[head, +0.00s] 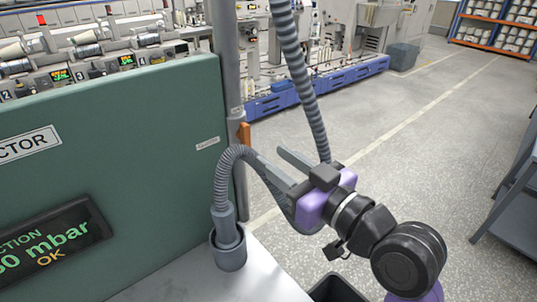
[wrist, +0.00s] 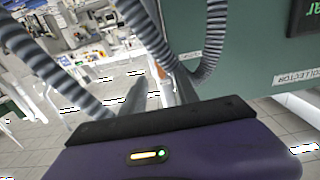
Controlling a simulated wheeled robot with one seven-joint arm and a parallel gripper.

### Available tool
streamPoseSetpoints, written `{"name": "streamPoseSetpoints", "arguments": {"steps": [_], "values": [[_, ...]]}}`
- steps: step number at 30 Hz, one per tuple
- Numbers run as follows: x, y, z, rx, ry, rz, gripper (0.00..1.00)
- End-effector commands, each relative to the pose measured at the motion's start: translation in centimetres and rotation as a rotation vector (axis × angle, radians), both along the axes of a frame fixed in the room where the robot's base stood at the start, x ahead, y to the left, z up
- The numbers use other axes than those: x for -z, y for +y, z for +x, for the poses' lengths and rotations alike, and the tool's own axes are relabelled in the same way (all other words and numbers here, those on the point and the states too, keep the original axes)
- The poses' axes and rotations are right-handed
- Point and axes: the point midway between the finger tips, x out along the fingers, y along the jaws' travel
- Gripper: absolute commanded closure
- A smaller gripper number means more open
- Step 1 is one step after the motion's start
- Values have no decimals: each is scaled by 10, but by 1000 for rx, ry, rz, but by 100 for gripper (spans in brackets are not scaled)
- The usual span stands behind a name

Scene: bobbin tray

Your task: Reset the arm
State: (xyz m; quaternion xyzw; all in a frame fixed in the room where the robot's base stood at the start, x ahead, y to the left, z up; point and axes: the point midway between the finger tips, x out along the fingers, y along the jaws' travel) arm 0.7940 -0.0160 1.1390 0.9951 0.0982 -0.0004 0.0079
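My gripper (head: 270,154) is raised in front of the green panel, to the right of the suction hose's cup. Its two grey fingers are apart with nothing seen between them. In the wrist view the fingers (wrist: 160,82) also stand apart. The grey ribbed hose (head: 233,158) loops up from its nozzle (head: 223,218) and passes close by my gripper; whether it touches cannot be told. The nozzle stands upright in a grey cup (head: 230,257) on the pale worktop. The hose also shows in the wrist view (wrist: 135,22).
A green collector panel (head: 130,160) with a display (head: 45,245) reading OK fills the left. A grey post (head: 226,60) stands beside it. A dark bin (head: 335,289) sits below my arm. Open floor (head: 400,170) lies to the right, with a grey table (head: 510,205) at the edge.

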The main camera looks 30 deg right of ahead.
Motion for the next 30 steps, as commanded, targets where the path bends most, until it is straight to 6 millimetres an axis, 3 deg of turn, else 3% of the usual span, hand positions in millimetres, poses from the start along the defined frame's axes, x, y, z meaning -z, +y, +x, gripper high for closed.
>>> {"name": "streamPoseSetpoints", "arguments": {"steps": [16,24,30], "values": [[-1,0,-1,0,0,5,64],[-34,-21,-2,89,-143,67,64],[-16,-35,-23,178,-202,102,64]]}}
